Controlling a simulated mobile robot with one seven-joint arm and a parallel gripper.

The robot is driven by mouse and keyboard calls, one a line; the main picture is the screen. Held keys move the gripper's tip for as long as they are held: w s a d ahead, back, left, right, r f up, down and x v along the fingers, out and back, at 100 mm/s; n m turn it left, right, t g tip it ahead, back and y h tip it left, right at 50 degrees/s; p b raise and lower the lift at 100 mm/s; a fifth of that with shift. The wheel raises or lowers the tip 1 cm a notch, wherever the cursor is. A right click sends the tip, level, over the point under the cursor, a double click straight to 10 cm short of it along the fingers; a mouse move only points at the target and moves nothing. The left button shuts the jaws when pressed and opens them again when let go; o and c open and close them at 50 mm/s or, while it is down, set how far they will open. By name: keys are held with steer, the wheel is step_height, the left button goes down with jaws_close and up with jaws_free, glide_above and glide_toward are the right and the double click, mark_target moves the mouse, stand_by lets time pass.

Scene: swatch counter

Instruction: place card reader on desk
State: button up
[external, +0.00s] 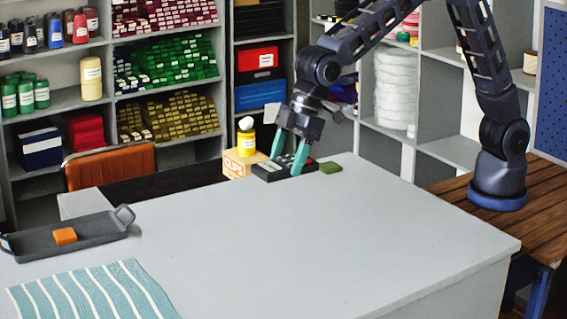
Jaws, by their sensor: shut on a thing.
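The card reader (268,172) is a small dark device with a lighter key area, at the far edge of the grey desk (300,240). My gripper (287,168) points down over it, its two teal fingers on either side. It is shut on the card reader. The card reader is at or very near the desk surface; I cannot tell whether it touches. Part of it is hidden behind the fingers.
A wooden block (240,163) and a yellow bottle (246,138) stand just left of the gripper. A green piece (330,167) lies just right. A grey tray (95,243) holds an orange block (65,236). A striped cloth (90,292) lies front left. The desk's middle is clear.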

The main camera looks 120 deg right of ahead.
mark_target(282, 237)
step_height(282, 237, down, 15)
steer(key=shift+f, duration=0.2)
stand_by(0.4)
steer(key=shift+f, duration=0.1)
steer(key=o, duration=1.2)
